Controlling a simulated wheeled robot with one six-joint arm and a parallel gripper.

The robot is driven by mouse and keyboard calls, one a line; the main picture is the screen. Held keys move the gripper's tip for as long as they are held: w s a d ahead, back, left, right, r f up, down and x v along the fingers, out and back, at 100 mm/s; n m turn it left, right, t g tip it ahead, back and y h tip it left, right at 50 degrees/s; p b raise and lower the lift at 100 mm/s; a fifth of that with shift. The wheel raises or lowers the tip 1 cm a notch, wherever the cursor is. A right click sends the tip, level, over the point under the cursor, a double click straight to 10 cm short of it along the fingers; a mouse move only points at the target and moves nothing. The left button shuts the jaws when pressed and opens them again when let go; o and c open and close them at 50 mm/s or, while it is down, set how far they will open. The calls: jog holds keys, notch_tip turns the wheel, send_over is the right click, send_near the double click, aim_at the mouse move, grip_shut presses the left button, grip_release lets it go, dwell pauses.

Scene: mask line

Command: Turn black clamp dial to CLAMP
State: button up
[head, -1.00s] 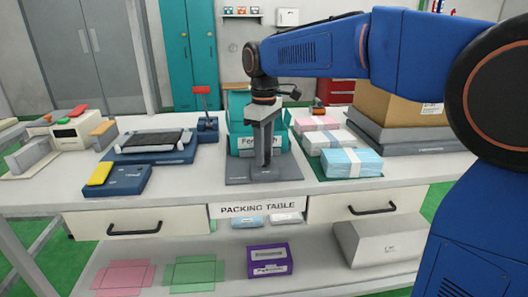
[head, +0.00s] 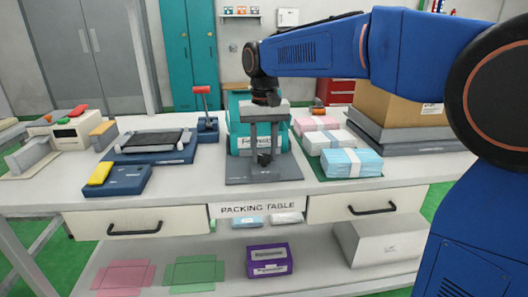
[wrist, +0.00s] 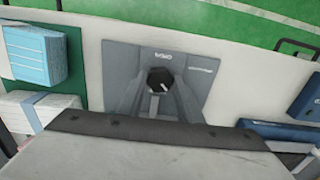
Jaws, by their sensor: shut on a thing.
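The black clamp dial (head: 264,158) stands on a grey plate (head: 240,173) at the middle of the packing table. In the wrist view the dial (wrist: 157,77) is a dark faceted knob with a short white mark toward its lower right. An inverted word, seemingly OPEN, is printed above it, and a small blurred word to its upper right. I cannot tell for sure which word the mark matches. My gripper (head: 264,152) points straight down and is shut on the dial, one finger on each side. The fingers also flank it in the wrist view (wrist: 158,88).
A teal carton (head: 240,117) stands close behind the plate. Pink, white and blue packs (head: 350,163) lie to the right. A blue device with a yellow button (head: 100,173) stands to the left. The table's front edge is clear.

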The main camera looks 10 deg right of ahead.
aim_at(264, 156)
jog(key=m, duration=0.4)
jog(key=shift+m, duration=0.3)
jog(key=shift+r+m, duration=0.1)
jog(key=shift+m, duration=2.1)
jog(key=o, duration=1)
jog(key=shift+o, duration=0.2)
notch_tip(264, 156, up, 17)
jog(key=shift+r, duration=0.15)
